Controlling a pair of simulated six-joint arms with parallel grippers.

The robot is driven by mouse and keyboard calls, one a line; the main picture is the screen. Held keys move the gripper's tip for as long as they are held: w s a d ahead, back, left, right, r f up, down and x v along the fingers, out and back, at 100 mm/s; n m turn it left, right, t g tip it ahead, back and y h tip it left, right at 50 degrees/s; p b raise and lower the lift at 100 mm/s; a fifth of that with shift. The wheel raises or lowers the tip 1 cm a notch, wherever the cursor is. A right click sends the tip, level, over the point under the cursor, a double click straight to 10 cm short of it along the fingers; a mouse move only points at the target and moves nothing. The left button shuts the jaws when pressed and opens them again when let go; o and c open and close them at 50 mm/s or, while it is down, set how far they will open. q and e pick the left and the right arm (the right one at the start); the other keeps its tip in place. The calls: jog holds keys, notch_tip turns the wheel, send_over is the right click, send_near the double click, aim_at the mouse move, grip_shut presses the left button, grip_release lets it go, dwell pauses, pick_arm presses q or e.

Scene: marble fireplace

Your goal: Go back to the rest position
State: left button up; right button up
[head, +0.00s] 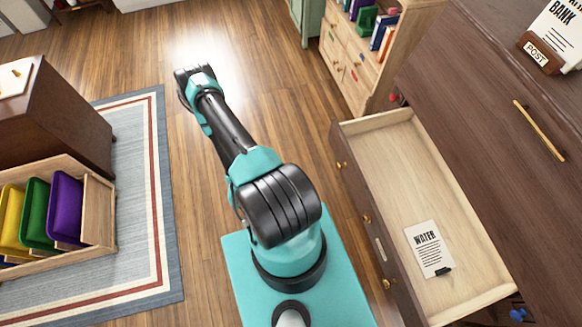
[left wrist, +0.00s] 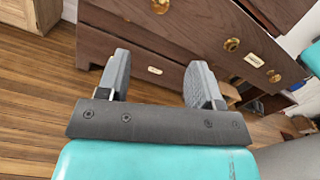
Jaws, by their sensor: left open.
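My left gripper (left wrist: 159,68) is open in the left wrist view, with its two grey fingers apart and nothing between them. Beyond the fingers is a dark wood drawer front (left wrist: 165,42) with brass knobs and small label plates. In the head view one teal and black arm of mine rises from a teal base and reaches up and left over the wooden floor. No fingers can be made out at its far end. My right gripper is not in view.
An open drawer (head: 375,145) at right holds a paper marked WATER (head: 428,249). A dark desk top (head: 480,90) carries a gold-coloured pen (head: 538,130) and a POST holder (head: 541,52). Coloured trays (head: 66,207) stand in a wooden rack at left. The middle floor (head: 150,60) is clear.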

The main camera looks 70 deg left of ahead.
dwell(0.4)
pick_arm(q)
send_near(339, 167)
jog(key=shift+w+a+f, duration=0.1)
jog(key=shift+w+f, duration=0.15)
jog(key=shift+w, duration=0.55)
jog(key=shift+w+a+f, duration=0.1)
jog(key=shift+w+f, duration=0.2)
jog(key=shift+w, duration=0.5)
jog(key=shift+w+f, duration=0.25)
jog(key=shift+w, duration=0.55)
jog(key=shift+s, duration=0.15)
jog(key=shift+w+d, duration=0.15)
jog(key=shift+w, duration=3.05)
jog(key=shift+s, duration=0.1)
jog(key=shift+s, duration=0.15)
jog(key=s, duration=0.9)
jog(key=shift+s+a, duration=0.2)
jog(key=shift+a, duration=0.1)
